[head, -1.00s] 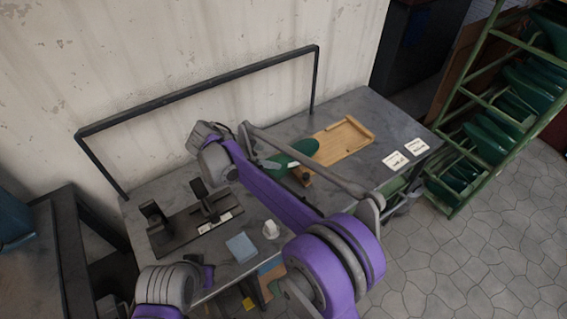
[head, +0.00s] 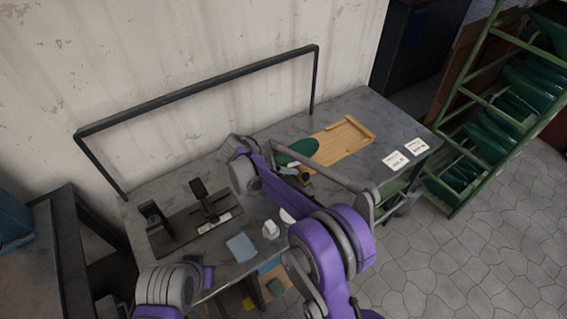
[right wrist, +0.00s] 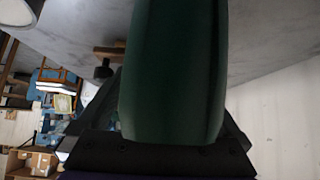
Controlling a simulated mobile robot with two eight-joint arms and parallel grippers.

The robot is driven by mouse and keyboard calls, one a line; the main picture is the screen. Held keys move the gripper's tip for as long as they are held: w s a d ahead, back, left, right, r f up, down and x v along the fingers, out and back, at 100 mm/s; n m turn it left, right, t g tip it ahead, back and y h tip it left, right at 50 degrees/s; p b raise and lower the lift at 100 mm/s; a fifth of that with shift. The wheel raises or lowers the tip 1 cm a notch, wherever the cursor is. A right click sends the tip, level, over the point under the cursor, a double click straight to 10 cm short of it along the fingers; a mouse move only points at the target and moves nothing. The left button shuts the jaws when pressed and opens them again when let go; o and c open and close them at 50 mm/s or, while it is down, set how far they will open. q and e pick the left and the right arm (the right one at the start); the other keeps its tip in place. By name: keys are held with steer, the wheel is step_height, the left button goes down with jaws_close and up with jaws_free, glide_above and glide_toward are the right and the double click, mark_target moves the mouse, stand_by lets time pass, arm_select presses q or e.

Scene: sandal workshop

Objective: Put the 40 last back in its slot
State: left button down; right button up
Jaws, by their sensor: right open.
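A dark green last (head: 298,150) lies on the grey workbench (head: 375,115), by the near-left end of a wooden board. Part of it is hidden behind my right arm in the head view. Its size mark is not readable. In the right wrist view the green last (right wrist: 172,70) fills the middle, between the dark fingers of my right gripper (right wrist: 172,115). That gripper is open around it; I cannot tell whether a finger touches it. My left gripper is not in view; only part of my left arm shows at lower left.
A green rack (head: 480,125) with several green lasts stands right of the bench. The wooden board (head: 342,143) and two white labels (head: 395,160) lie on the bench. A dark fixture (head: 195,222), a blue block (head: 241,247) and a small white object (head: 270,229) are toward the left.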

jaws_close()
stand_by(0.5)
steer(key=shift+r, duration=0.1)
